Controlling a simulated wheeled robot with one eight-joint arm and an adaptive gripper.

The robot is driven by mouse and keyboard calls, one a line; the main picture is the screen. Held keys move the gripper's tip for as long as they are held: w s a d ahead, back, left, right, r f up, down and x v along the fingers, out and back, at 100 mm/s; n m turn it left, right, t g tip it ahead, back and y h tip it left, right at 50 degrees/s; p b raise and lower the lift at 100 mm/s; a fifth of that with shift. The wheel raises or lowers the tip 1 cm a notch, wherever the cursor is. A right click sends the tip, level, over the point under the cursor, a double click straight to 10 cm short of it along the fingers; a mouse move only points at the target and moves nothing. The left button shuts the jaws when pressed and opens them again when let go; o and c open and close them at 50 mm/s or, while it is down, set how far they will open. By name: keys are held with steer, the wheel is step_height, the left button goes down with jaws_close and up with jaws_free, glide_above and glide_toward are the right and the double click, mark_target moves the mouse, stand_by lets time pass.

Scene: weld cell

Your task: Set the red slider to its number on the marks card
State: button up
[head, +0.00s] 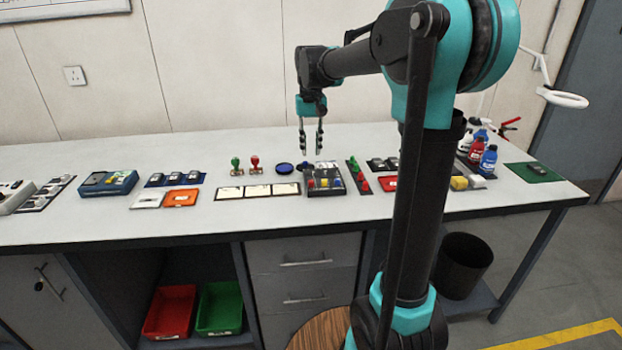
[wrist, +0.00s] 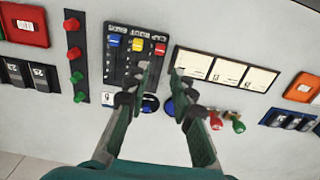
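The slider panel (head: 326,191) is a dark board on the bench with three coloured knobs in a row. In the wrist view the panel (wrist: 122,72) shows blue, yellow and red knobs along its upper edge. The red slider (wrist: 160,49) is the one on the right there; in the head view it is the left knob (head: 311,183). My gripper (head: 311,151) is open and empty, pointing down above the panel's back edge. In the wrist view its fingertips (wrist: 162,70) are apart, near the red slider's column. A small white label area shows at the panel's back; its writing is unreadable.
Three framed white cards (wrist: 227,72) lie beside the panel. A strip with red and green knobs (wrist: 75,60) lies on its other side. A blue round pad (head: 285,168) and two stamps (head: 255,164) stand close by. Bare bench lies in front.

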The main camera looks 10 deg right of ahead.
mark_target(311, 181)
step_height(311, 181, down, 12)
steer(key=shift+r, duration=0.25)
jaws_close()
stand_by(0.4)
